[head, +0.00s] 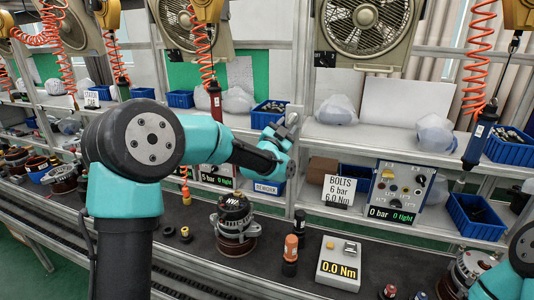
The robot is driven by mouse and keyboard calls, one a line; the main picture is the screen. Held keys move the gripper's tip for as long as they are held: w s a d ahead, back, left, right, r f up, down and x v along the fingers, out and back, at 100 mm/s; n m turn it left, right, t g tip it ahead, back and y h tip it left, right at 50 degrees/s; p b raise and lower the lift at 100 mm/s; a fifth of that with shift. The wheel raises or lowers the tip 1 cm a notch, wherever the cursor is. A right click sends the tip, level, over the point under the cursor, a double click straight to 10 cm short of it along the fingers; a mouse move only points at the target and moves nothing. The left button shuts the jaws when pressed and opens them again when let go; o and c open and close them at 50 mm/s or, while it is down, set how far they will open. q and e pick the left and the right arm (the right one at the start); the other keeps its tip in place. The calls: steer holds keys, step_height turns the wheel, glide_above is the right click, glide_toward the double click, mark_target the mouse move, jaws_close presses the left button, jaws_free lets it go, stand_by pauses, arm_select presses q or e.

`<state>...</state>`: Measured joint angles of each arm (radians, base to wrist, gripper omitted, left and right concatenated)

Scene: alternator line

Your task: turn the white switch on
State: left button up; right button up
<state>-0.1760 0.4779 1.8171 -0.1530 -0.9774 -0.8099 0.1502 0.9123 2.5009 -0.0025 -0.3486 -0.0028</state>
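A grey control panel (400,205) stands at the right of the bench, with "0 bar 0 tight" on its display. Its face carries a yellow part, several dark knobs and small pale parts.
A "BOLTS" sign (338,190) stands left of the panel, and a blue bin (476,218) stands to its right. A "0.0 Nm" box (338,273), dark and orange-topped cylinders and an alternator (234,225) stand on the bench. An orange-coiled tool (479,138) hangs above right.

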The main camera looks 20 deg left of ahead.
arm_select(q)
steer(key=v, duration=1.4)
steer(key=shift+d, duration=0.15)
